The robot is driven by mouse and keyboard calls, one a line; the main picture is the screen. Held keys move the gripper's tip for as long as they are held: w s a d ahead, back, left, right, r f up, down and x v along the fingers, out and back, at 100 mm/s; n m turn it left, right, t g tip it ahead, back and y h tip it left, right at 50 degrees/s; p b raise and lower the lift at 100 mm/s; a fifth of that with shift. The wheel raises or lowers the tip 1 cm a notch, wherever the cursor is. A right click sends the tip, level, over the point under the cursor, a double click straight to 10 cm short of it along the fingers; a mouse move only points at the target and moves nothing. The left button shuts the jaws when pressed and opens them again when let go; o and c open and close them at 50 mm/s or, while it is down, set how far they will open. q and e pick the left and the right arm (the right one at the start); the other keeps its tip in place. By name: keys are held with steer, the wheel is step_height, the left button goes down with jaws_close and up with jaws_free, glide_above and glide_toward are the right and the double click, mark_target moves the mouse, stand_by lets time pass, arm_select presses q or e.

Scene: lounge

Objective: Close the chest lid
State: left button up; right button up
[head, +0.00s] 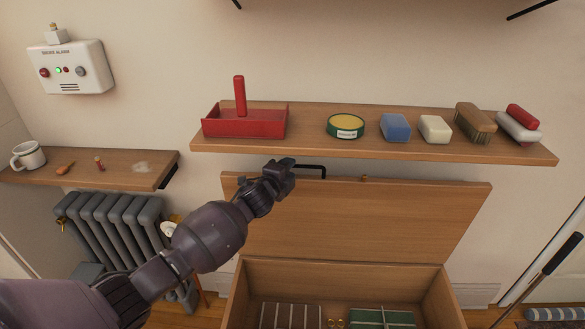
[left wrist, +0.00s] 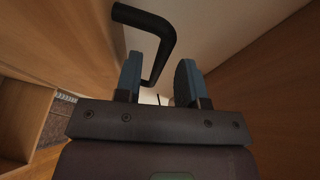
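The wooden chest (head: 445,290) stands below the wall shelf with its lid (head: 370,222) raised, the inner face toward me. My left gripper (head: 287,168) is at the lid's upper edge, left of its middle, beside a black bent bar (head: 312,167). In the left wrist view the two blue-tipped fingers (left wrist: 160,82) are apart, and the black bar (left wrist: 158,32) passes close to the left finger and beyond it. I cannot tell whether they touch. What the bar is fixed to is unclear. My right gripper is not in view.
The shelf (head: 300,148) just above the lid carries a red tray (head: 245,122), a green tin (head: 345,127), blocks and brushes. A side shelf (head: 120,170) and radiator (head: 115,225) are at left. The chest holds a green box (head: 383,318).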

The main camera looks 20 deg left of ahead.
arm_select(q)
steer(key=shift+w+d+f, duration=0.1)
steer(key=shift+w+f, duration=0.05)
steer(key=shift+w, duration=1.1)
jaws_close()
